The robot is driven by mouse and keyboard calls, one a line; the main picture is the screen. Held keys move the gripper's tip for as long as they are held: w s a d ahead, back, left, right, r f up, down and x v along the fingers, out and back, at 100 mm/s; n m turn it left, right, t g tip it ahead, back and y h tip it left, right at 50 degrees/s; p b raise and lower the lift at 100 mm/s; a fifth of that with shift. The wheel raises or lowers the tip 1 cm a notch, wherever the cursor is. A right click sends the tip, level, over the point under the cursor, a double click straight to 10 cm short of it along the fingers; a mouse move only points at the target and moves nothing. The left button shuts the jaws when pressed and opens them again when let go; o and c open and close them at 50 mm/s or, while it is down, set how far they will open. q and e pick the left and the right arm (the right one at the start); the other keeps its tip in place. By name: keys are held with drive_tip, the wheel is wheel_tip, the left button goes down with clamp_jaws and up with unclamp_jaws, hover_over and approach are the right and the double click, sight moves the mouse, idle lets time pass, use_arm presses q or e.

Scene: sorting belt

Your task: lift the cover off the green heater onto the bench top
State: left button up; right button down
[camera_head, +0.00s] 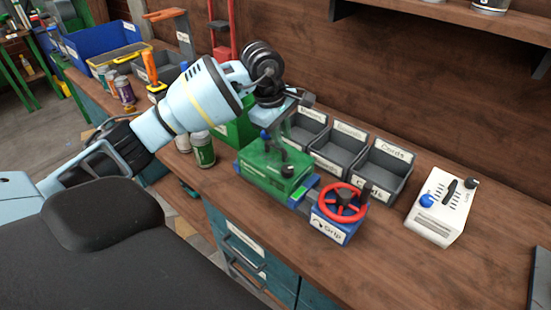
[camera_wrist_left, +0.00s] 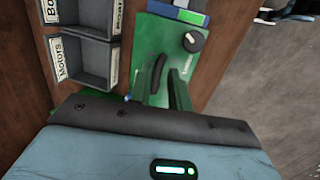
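The green heater (camera_head: 262,182) is a box on the bench near its front edge, with a dark knob on top. It also shows in the wrist view, with a knob (camera_wrist_left: 193,41) and a curved dark handle (camera_wrist_left: 158,72) on its green top. I cannot make out a seam between cover and heater. My left gripper (camera_head: 277,143) points down just above the heater. In the wrist view its two greenish fingers (camera_wrist_left: 162,92) stand apart, one on each side of the handle line, with nothing clearly held between them. Whether they touch the handle is unclear. My right gripper is out of view.
A blue unit with a red wheel (camera_head: 343,203) stands close right of the heater. Grey bins (camera_head: 375,172) line up behind it. A white control box (camera_head: 440,210) stands right. Cans (camera_head: 203,150) stand left. Bench top (camera_head: 395,258) is bare between the wheel and white box and in front.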

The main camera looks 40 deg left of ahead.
sight(276, 156)
use_arm(q)
drive_tip(key=shift+y, duration=0.5)
drive_tip(key=shift+w+a+f, duration=0.25)
drive_tip(key=shift+a+f, duration=0.2)
drive_tip(key=shift+f, duration=0.6)
drive_tip(key=shift+w+a+f, duration=0.3)
drive_tip(key=shift+a+f, duration=0.1)
drive_tip(key=shift+f, duration=0.7)
drive_tip(key=shift+w+a+f, duration=0.25)
drive_tip(key=shift+a+f, duration=0.2)
drive_tip(key=shift+f, duration=0.6)
clamp_jaws()
